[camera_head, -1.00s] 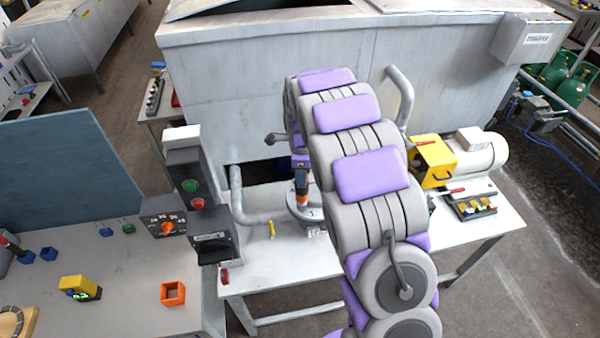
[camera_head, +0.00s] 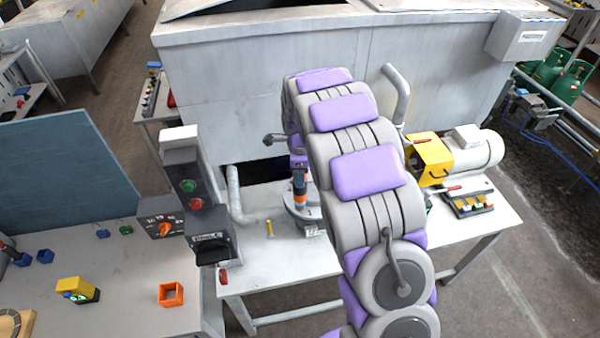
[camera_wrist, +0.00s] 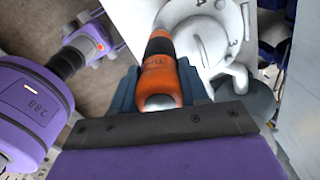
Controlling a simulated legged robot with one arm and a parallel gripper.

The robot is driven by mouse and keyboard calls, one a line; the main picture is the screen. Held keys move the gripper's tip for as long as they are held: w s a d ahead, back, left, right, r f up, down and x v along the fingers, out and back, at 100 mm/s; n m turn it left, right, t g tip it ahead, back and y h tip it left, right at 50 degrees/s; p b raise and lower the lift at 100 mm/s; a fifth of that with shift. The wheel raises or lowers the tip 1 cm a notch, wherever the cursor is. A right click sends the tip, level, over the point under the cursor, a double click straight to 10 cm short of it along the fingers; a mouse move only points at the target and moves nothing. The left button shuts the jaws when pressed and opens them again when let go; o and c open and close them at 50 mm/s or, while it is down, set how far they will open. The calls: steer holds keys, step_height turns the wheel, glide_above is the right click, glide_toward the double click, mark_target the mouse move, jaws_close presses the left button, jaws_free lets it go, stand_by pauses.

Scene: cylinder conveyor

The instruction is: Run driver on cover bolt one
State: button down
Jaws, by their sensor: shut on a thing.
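My gripper (camera_wrist: 160,88) is shut on an orange and black driver (camera_wrist: 159,80), with a dark finger on either side of it. The driver's far end reaches over a pale round cover (camera_wrist: 205,38) marked with the numerals 3 and 4. Bolt one cannot be made out, and whether the driver's tip touches a bolt is hidden. In the head view the driver (camera_head: 300,192) stands roughly upright above the cover's pale round housing (camera_head: 312,212) on the bench, partly hidden by my arm.
A grey pipe (camera_head: 235,195) rises close by. A switch box (camera_head: 208,235) stands left, and a yellow-guarded motor (camera_head: 475,150) stands right. A large grey tank (camera_head: 280,80) blocks the back.

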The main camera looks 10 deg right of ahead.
steer(key=shift+f, duration=0.9)
stand_by(1.0)
steer(key=shift+s+f, duration=0.15)
stand_by(0.6)
steer(key=shift+r+p, duration=0.35)
steer(key=shift+r, duration=1.45)
steer(key=shift+w+r, duration=0.1)
steer(key=shift+w, duration=0.1)
